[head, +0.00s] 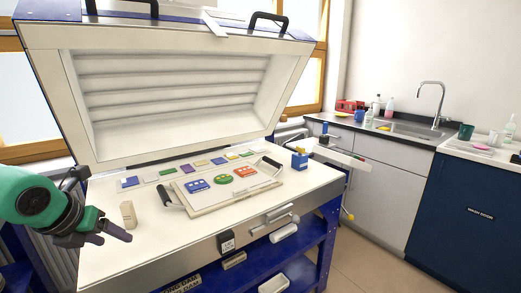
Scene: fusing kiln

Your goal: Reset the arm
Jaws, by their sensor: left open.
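My left gripper (104,236) comes in from the left and hangs over the left front of the kiln bed (130,268). Its fingers are open, with nothing seen between them. A small beige block (128,214) stands upright on the bed just beyond and right of the fingers, apart from them as far as I can tell. A kiln shelf (222,203) with two dark handles lies on the bed, carrying a blue piece (197,184), a green round piece (223,179) and a red piece (245,171). My right gripper is not in view.
The kiln lid (170,95) stands open behind the bed. Several coloured tiles (167,171) lie in a row at the back. A blue block (299,159) stands at the right corner. A sink counter (385,127) and a dark blue cabinet (460,215) are at right, with open floor before them.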

